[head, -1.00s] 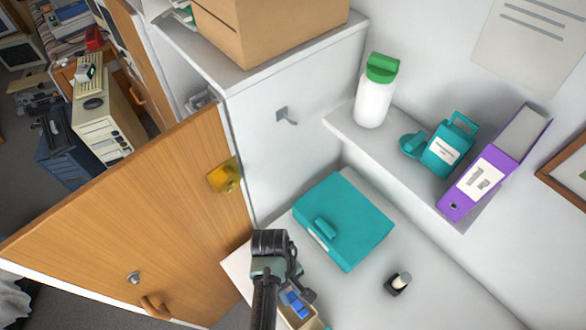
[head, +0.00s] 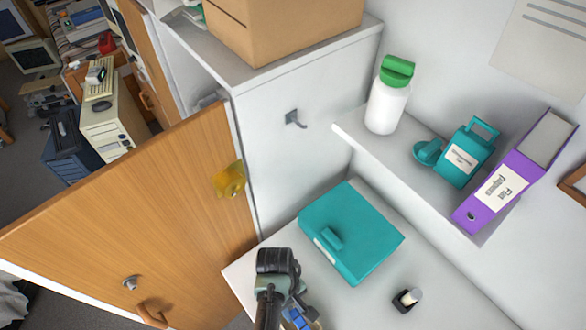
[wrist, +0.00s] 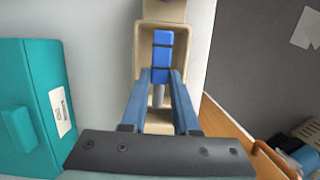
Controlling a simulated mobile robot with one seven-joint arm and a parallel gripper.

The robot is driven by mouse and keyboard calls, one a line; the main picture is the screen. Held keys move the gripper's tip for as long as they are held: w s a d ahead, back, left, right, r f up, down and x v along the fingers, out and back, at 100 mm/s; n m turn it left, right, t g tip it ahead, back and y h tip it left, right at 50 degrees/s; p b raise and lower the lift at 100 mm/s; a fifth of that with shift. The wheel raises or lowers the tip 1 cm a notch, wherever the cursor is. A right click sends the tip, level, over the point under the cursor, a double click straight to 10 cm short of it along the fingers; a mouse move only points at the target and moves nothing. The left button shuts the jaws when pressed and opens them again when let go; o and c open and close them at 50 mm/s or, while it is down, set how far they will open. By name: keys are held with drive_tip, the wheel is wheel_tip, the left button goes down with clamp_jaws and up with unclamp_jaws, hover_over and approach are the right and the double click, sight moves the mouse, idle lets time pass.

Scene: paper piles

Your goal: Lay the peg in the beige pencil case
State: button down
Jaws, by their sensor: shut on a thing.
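In the wrist view my gripper (wrist: 161,78) has its two blue fingers closed on the peg (wrist: 162,48), a blue piece with dark bands. A grey rod shows below it, between the fingers. The beige pencil case (wrist: 184,50) lies behind and around the peg in this view, its open side facing the camera. I cannot tell whether the peg touches the case floor or is held above it. In the head view my gripper (head: 297,312) is at the bottom edge, partly hidden by my wrist, with the blue peg beside it; the case is mostly cut off.
A teal box (head: 350,235) lies on the white surface just beside the gripper, left in the wrist view. A small black-and-white object (head: 407,299) stands to its right. A wooden door (head: 130,220) is on the left. A shelf above holds a green-capped bottle (head: 387,100) and purple binder (head: 515,175).

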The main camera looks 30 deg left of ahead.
drive_tip(key=shift+f, duration=0.4)
drive_tip(key=c, duration=0.6)
unclamp_jaws()
drive_tip(key=shift+r, duration=0.1)
drive_tip(key=b+v, duration=0.1)
drive_tip(key=v, duration=1.2)
